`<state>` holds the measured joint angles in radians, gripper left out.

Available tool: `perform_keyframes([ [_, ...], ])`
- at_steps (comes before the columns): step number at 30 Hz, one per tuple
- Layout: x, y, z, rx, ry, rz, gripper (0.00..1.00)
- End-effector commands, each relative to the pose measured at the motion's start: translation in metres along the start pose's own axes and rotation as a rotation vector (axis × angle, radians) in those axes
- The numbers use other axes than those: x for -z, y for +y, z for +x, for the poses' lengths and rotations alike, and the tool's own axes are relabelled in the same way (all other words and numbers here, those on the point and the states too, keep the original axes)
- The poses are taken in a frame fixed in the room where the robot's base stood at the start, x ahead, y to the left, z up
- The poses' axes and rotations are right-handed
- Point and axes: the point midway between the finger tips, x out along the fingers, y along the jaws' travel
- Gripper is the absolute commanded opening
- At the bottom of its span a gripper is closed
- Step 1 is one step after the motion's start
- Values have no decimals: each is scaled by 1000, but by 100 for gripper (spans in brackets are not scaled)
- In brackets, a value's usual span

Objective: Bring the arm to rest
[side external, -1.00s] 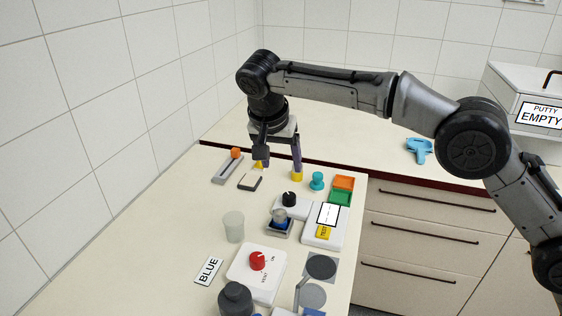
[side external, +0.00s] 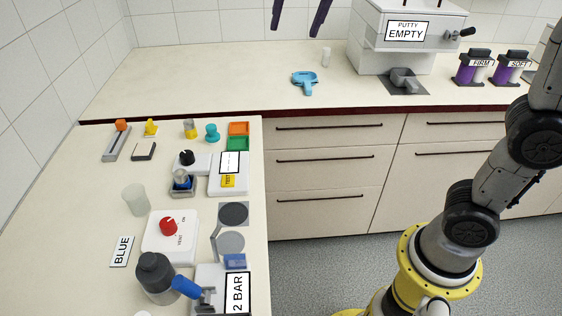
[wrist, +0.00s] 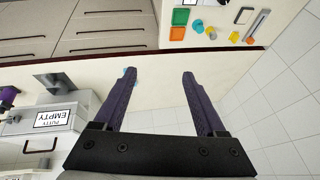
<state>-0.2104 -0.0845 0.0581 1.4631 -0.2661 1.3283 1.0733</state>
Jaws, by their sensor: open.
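My gripper (side external: 297,28) is at the top edge of the side external view, high up near the back counter (side external: 200,75). Only its two dark purple fingers show there; the rest is cut off by the frame. In the wrist view the fingers (wrist: 159,76) are wide apart with nothing between them. Pale counter top shows beyond them, and a bit of something blue is partly hidden behind one fingertip.
A putty machine marked EMPTY (side external: 408,30) stands on the back counter, with a blue tool (side external: 305,83) and purple FIRM (side external: 473,67) and SOFT canisters nearby. The left counter holds a red-knob box (side external: 170,236), a grey bottle (side external: 155,277) and several small items.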

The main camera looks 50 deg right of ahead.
Motion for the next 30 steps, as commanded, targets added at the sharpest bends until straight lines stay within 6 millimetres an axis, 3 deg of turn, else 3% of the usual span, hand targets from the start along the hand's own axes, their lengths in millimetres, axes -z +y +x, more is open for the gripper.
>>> perform_keyframes([
  [1, -6, 24, -8, 15, 2, -17, 73],
  [7, -47, 102, -13, 69, 2, -147, 73],
  [11, -84, 145, -1, 103, 2, -258, 73],
  [15, -127, 180, 24, 138, -1, -409, 73],
  [21, -175, 203, 66, 170, -42, -668, 73],
  [30, -173, 198, 68, 192, -9, -806, 73],
])
